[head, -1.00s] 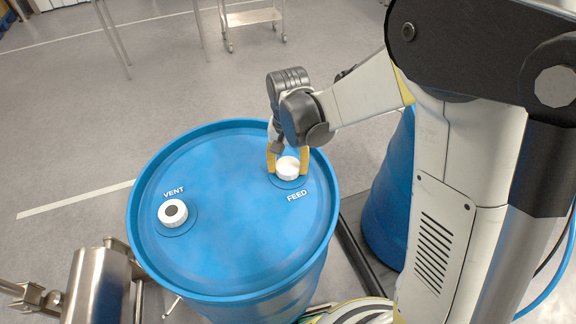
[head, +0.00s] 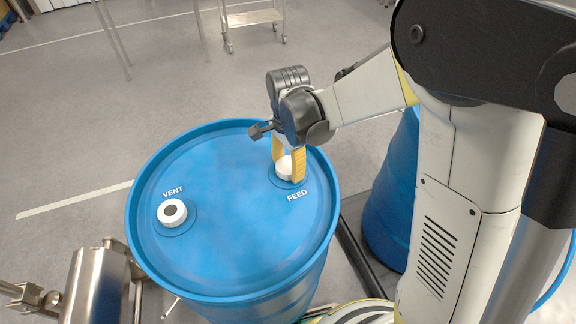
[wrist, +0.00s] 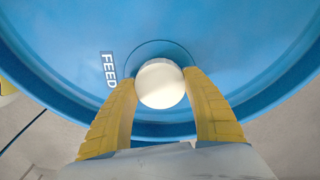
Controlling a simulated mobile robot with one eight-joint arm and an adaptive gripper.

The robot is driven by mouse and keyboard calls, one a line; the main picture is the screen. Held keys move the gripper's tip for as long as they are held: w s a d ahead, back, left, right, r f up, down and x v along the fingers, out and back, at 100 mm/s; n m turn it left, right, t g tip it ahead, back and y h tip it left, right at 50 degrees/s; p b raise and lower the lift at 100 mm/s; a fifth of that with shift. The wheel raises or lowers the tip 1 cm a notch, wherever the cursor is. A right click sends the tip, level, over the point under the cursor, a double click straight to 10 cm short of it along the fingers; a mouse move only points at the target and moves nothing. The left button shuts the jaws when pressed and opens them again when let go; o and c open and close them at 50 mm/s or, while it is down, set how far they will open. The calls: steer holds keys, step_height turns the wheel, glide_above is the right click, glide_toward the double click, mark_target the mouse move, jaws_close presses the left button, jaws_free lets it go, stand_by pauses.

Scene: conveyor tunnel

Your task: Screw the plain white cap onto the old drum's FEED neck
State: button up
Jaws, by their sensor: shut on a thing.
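The old blue drum (head: 225,240) stands upright with two labelled necks on its lid. The plain white cap (head: 284,168) sits at the FEED neck, at the right of the lid; the neck itself is hidden under it. My gripper (head: 288,172) points down with its yellow fingers shut on the cap's sides. In the wrist view the cap (wrist: 161,84) is between the two fingertips, inside the ring moulded in the lid, beside the FEED label (wrist: 109,70). I cannot tell how far down the cap sits on the threads.
A second blue drum (head: 390,200) stands to the right, behind my arm. A steel cylinder (head: 97,285) lies at the lower left. A steel cart (head: 253,18) stands far back.

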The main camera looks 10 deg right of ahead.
steer(key=shift+m, duration=0.3)
steer(key=m, duration=0.5)
steer(key=m, duration=0.5)
steer(key=o, duration=0.9)
steer(key=c, duration=0.3)
steer(key=shift+c, duration=0.2)
